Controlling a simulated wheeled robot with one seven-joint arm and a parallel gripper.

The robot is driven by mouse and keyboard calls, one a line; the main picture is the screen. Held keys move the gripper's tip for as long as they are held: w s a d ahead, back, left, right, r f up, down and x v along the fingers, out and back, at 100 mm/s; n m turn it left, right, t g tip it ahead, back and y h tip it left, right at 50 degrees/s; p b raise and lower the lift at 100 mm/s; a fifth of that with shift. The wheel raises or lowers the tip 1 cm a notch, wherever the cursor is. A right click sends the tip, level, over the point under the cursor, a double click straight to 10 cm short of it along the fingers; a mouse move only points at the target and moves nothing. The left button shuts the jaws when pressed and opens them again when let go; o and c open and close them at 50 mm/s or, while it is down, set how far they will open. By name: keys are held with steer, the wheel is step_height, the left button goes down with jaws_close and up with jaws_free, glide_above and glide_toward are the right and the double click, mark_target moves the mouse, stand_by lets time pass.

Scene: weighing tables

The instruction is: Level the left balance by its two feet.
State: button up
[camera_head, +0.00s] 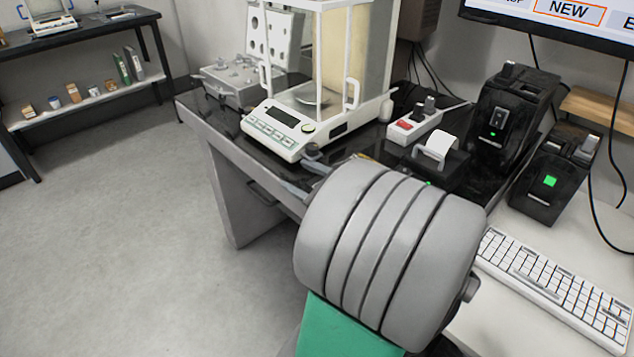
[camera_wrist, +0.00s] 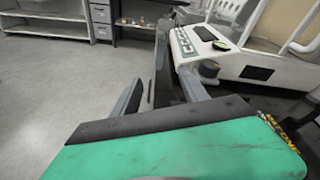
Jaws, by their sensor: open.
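A white balance (camera_head: 345,128) with a glass draft shield and a small display stands on the black bench top. A dark round foot (camera_head: 312,152) shows at its near front corner; in the wrist view this foot (camera_wrist: 208,68) sits just beyond the tip of the right finger. My gripper (camera_head: 306,178) is open and empty at the bench's front edge, close to that foot, its fingers also showing in the wrist view (camera_wrist: 163,90). Whether a finger touches the foot I cannot tell. The other foot is not clearly seen. A second balance (camera_head: 48,24) stands on the far table.
A grey metal box (camera_head: 232,84) stands left of the near balance. A red-switched power strip (camera_head: 410,126), a small printer (camera_head: 438,158) and black devices (camera_head: 510,112) stand right. A keyboard (camera_head: 555,287) lies front right. The floor (camera_head: 120,210) at left is clear.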

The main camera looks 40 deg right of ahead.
mark_target(315, 149)
steer(key=s+d+m+h, duration=0.1)
steer(key=d+m, duration=0.1)
steer(key=s+d+r+m+t+h, duration=0.1)
steer(key=s+d+m, duration=0.1)
steer(key=s+d+m+t+h+b, duration=0.1)
steer(key=d+m, duration=0.1)
steer(key=shift+s+d+r+m, duration=0.2)
steer(key=shift+r+m, duration=0.1)
steer(key=w, duration=0.2)
steer(key=w+d, duration=0.1)
steer(key=w, duration=0.4)
steer(key=shift+w+d+r+b, duration=0.1)
steer(key=shift+w+d+b, duration=0.05)
steer(key=shift+w+b, duration=0.15)
jaws_close()
